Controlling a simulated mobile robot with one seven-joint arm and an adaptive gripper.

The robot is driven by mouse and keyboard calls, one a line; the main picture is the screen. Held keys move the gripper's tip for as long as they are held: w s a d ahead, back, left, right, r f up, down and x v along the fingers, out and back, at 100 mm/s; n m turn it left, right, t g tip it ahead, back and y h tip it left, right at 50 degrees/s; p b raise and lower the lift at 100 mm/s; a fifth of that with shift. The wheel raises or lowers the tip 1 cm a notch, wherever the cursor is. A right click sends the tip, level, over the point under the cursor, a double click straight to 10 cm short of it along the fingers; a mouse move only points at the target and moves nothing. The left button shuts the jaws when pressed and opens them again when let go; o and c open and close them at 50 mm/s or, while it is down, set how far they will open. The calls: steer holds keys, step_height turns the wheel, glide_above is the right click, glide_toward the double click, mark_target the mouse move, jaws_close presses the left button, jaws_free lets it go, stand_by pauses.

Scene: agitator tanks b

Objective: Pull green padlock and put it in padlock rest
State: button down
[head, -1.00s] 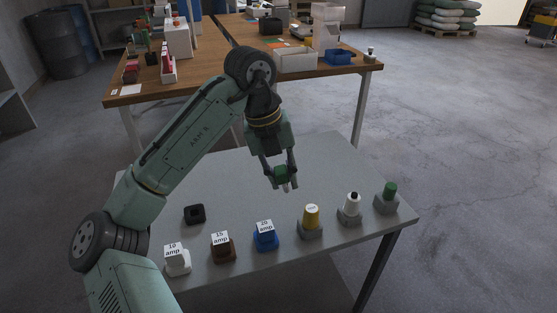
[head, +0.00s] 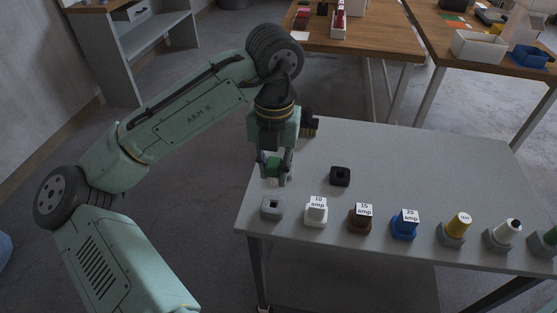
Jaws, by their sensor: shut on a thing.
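My gripper (head: 274,177) is shut on a small green thing, which I take to be the green padlock (head: 272,165). It is held between the fingers above the left end of the grey table (head: 420,160). The fingers hide part of it. A grey block with a recess (head: 271,208) stands just below and in front of my gripper, near the table's left corner. A black square holder with a hole (head: 340,176) lies to the right. I cannot tell which of these two is the padlock rest.
Along the front edge stand white (head: 316,213), brown (head: 360,220) and blue (head: 404,226) amp-labelled blocks, then yellow (head: 459,225), white and green-topped pieces on grey bases. A dark brush-like thing (head: 310,124) sits behind my gripper. The table's middle is bare.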

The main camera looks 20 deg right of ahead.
steer(key=shift+a, duration=0.2)
stand_by(0.3)
steer(key=b, duration=0.3)
glide_above(273, 197)
steer(key=s, duration=0.2)
steer(key=shift+a+f, duration=0.2)
steer(key=shift+f, duration=1.25)
steer(key=shift+a+f, duration=0.2)
steer(key=shift+f, duration=1.2)
steer(key=shift+p, duration=0.4)
steer(key=shift+f, duration=0.3)
steer(key=shift+f+b, duration=1.1)
steer(key=shift+f, duration=0.4)
steer(key=c, duration=1.3)
jaws_free()
